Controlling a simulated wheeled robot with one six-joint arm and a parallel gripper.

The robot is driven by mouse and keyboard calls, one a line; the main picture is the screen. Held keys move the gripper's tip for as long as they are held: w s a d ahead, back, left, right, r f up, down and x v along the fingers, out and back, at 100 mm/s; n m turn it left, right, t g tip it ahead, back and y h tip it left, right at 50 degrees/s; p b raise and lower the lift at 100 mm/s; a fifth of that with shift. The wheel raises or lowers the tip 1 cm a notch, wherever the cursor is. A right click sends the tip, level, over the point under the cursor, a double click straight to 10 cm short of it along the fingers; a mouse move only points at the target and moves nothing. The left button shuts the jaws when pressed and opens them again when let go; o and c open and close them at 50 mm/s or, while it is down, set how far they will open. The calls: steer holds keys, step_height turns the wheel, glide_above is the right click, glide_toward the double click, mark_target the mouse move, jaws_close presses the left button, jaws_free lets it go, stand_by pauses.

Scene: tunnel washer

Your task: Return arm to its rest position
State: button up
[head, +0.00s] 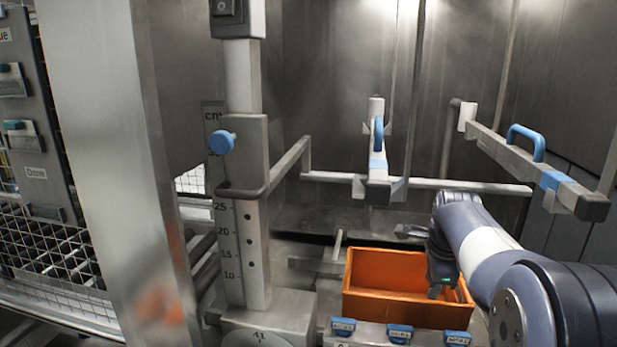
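My gripper (412,233) is at the end of my blue-grey arm, which comes in from the lower right. It hangs over the back edge of an orange bin (388,304), near the bin's right half. Its fingers are small and dark here, and I cannot tell whether they are open or shut. I see nothing clearly held in it. The bin's inside is partly hidden by my arm.
A steel post with a ruler (229,240) and a blue knob (222,142) stands left of the bin. Two rails with blue handles (525,141) reach forward behind. Blue-labelled clips (400,333) line the front. A wire-mesh rack (50,265) is at far left.

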steer(key=shift+f, duration=2.5)
steer(key=shift+r, duration=0.1)
